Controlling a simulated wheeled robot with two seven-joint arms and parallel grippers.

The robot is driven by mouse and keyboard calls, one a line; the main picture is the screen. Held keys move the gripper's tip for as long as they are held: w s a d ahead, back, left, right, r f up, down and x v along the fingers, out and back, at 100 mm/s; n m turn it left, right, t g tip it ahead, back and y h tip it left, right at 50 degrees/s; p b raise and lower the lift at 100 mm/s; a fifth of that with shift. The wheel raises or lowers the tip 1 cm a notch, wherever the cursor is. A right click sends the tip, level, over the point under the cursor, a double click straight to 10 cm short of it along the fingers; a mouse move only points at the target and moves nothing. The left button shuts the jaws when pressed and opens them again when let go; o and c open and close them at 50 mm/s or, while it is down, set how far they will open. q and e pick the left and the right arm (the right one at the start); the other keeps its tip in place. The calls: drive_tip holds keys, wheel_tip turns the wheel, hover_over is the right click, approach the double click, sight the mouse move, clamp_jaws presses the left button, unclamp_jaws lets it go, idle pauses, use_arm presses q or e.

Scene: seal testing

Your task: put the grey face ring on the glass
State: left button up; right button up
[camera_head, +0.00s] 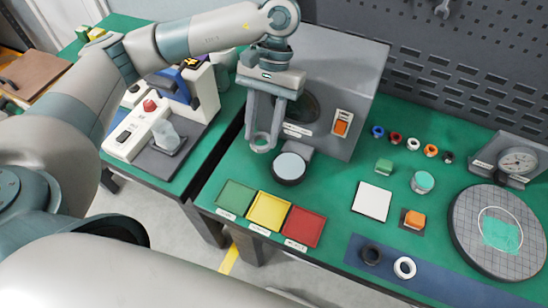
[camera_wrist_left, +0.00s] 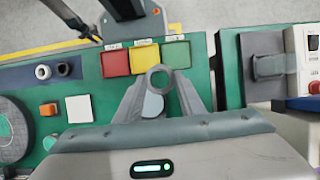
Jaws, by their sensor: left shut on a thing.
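My left gripper (camera_head: 265,134) points down and is shut on the grey face ring (camera_head: 262,148), which sits between its fingertips. The ring also shows between the fingers in the left wrist view (camera_wrist_left: 159,68). The glass (camera_head: 291,166) is a pale round disc in a dark round base on the green bench. In the head view the ring appears just left of and above the glass. In the left wrist view the glass (camera_wrist_left: 152,106) is partly hidden by the ring and fingers. The ring looks apart from the glass; the exact height gap cannot be told.
A grey machine with an orange switch (camera_head: 341,124) stands behind the glass. Green (camera_head: 237,196), yellow (camera_head: 269,210) and red (camera_head: 303,226) trays lie in front. A black ring (camera_head: 371,254) and a white ring (camera_head: 405,268) lie on a blue mat. A white pad (camera_head: 372,201) lies right.

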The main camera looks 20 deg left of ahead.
use_arm(q)
drive_tip(key=shift+s+a, duration=0.1)
drive_tip(key=shift+a, duration=0.2)
drive_tip(key=d+f+n+t+h, duration=0.1)
drive_tip(key=d+n+t+h, duration=0.1)
drive_tip(key=d+n, duration=0.6)
drive_tip(key=w+d+f+n+t+h+b, duration=0.1)
drive_tip(key=d+f+n+t+h, duration=0.1)
drive_tip(key=d+n, duration=0.5)
drive_tip(key=shift+w+d+f+n+t+h, duration=0.2)
drive_tip(key=shift+d+n+t+h, duration=0.2)
drive_tip(key=shift+n, duration=1)
drive_tip(key=shift+a, duration=0.15)
